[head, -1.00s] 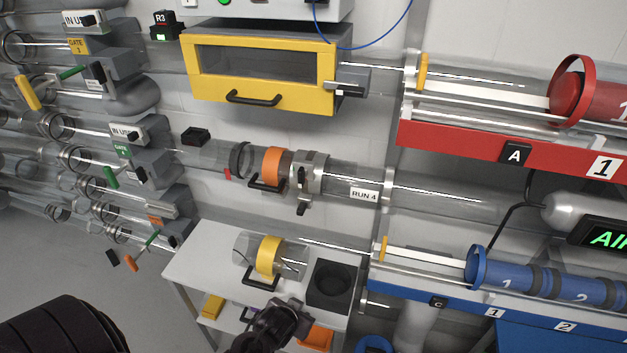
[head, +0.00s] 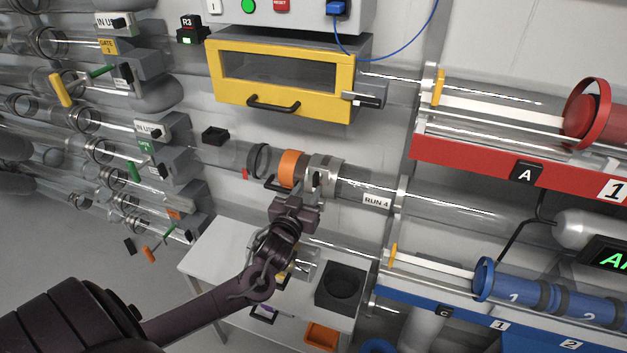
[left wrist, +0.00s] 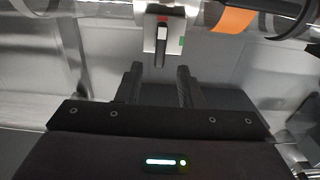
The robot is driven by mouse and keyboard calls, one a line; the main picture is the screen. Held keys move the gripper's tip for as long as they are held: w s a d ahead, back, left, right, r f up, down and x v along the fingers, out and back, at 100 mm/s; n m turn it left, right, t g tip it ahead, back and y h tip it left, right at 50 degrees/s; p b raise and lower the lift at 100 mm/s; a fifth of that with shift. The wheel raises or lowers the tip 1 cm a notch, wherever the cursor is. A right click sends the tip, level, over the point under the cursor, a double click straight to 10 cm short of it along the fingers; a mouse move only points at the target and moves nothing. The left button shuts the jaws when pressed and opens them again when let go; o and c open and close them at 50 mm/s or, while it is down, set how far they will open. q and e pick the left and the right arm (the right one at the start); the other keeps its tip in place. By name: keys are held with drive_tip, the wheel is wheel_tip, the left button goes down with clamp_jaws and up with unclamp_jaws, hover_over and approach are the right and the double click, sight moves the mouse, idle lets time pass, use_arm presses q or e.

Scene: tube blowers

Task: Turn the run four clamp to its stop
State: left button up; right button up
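The run four clamp (head: 327,168) is a grey metal collar on the clear tube, left of the RUN 4 label (head: 376,200) and right of an orange band (head: 291,168). In the left wrist view, its dark lever (left wrist: 160,50) hangs down from a pale plate (left wrist: 151,33) with a red mark above and a green mark at its right. My left gripper (head: 302,197) is just below the clamp. In the left wrist view, its fingers (left wrist: 160,80) are apart and empty, with the lever's lower end just beyond them, roughly between. My right gripper is not in view.
A yellow-framed box (head: 283,80) is above. A white table (head: 222,245) below holds a black block with a round hole (head: 341,286); my left arm partly hides a clear canister there. A red rack (head: 470,158) and blue rack (head: 425,300) are at right.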

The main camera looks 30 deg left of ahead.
sight(314, 181)
use_arm(q)
drive_tip(key=shift+x, duration=2.3)
drive_tip(key=shift+f, duration=0.1)
clamp_jaws()
